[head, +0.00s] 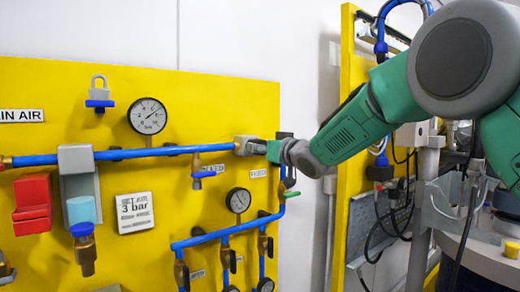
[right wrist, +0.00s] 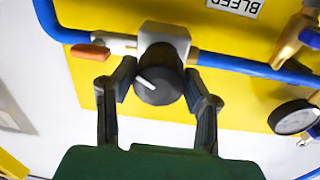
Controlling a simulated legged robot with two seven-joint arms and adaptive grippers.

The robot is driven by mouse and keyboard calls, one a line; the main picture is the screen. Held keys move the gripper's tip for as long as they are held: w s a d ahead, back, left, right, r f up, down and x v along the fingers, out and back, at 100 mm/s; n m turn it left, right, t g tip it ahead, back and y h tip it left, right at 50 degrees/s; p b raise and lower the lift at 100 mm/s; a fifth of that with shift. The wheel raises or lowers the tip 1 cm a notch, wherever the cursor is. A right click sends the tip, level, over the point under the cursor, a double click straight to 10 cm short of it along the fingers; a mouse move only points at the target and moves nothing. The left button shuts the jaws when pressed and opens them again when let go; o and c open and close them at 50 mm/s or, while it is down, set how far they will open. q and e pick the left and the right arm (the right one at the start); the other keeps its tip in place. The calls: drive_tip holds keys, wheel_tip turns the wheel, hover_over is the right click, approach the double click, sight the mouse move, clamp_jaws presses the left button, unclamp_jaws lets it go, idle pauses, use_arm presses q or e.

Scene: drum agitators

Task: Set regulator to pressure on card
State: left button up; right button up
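The regulator is a grey block (head: 243,143) on the blue pipe; its black knob (right wrist: 158,82) with a white pointer line shows in the right wrist view. My right gripper (head: 259,147) is at the regulator. In the right wrist view its two fingers (right wrist: 160,76) sit on either side of the knob, close against it. The card (head: 134,212) reads "SET AIR 3 bar". The large gauge (head: 148,116) is on the panel left of the regulator; its exact reading is too small to tell. The gauge also shows in the right wrist view (right wrist: 293,117). My left gripper is out of view.
The yellow panel (head: 240,92) carries a padlock (head: 98,95), a red block (head: 33,204), a brass valve (head: 197,170) and a smaller gauge (head: 238,200). An orange handle (right wrist: 90,52) is beside the regulator. A second yellow panel and a drum stand at right.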

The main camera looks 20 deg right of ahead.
drive_tip(key=shift+n, duration=0.4)
drive_tip(key=shift+n+b, duration=1.45)
drive_tip(key=shift+n, duration=1.15)
drive_tip(key=o, duration=1.1)
drive_tip(key=shift+o, duration=0.2)
